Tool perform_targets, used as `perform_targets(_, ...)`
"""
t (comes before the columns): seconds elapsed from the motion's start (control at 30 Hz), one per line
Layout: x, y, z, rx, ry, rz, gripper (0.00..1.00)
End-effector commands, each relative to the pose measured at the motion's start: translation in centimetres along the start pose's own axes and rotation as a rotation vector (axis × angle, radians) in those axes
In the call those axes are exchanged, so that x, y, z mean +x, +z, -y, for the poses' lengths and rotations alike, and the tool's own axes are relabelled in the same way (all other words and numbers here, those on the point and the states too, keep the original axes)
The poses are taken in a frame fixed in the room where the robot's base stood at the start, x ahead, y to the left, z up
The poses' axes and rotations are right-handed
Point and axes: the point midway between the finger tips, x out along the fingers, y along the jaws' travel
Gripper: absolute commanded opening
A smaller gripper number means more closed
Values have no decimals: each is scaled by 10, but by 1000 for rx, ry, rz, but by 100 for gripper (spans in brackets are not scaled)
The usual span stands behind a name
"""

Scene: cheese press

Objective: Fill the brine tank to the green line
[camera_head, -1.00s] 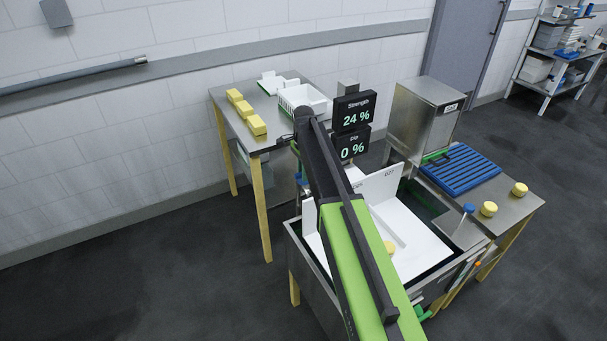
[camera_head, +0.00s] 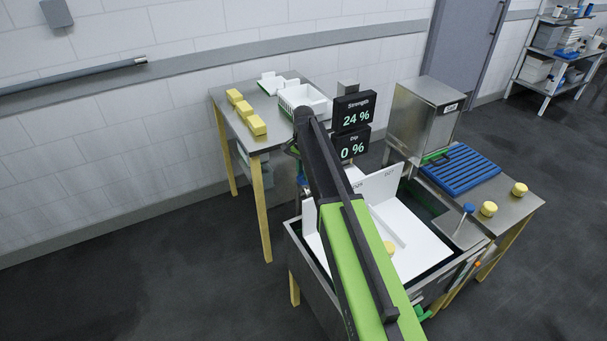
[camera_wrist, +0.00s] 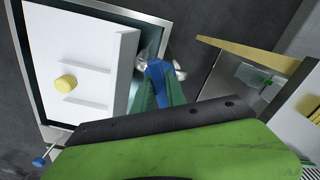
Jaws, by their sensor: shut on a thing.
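The brine tank (camera_head: 293,246) is a steel basin with a white deck and upright white panels in its top. In the wrist view its rim (camera_wrist: 60,126) surrounds the white deck. My gripper (camera_wrist: 159,84) has green fingers shut on a blue handle (camera_wrist: 157,69) beside a pale metal fitting at the tank's edge. In the head view my arm hides most of the gripper and handle. The display (camera_head: 352,113) reads Strength 24 % and the one below (camera_head: 353,148) reads Dip 0 %. I cannot make out the green line or liquid level.
A yellow cheese (camera_head: 389,247) sits on the white deck. A left table (camera_head: 225,107) holds yellow blocks and a white basket. The floor at left is clear.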

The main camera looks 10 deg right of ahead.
Motion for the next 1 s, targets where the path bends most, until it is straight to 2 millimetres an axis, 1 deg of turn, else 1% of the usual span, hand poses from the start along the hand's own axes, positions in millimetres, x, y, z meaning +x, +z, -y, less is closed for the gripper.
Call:
perform_targets(0.5, 0, -1, 2, -28, -3, -4, 0)
perform_targets(0.53, 0, -1, 2, -28, -3, -5, 18)
perform_targets(0.7, 0, -1, 1, -27, -2, -3, 38)
perform_targets(1.0, -1, 0, 1, -28, -1, -1, 38)
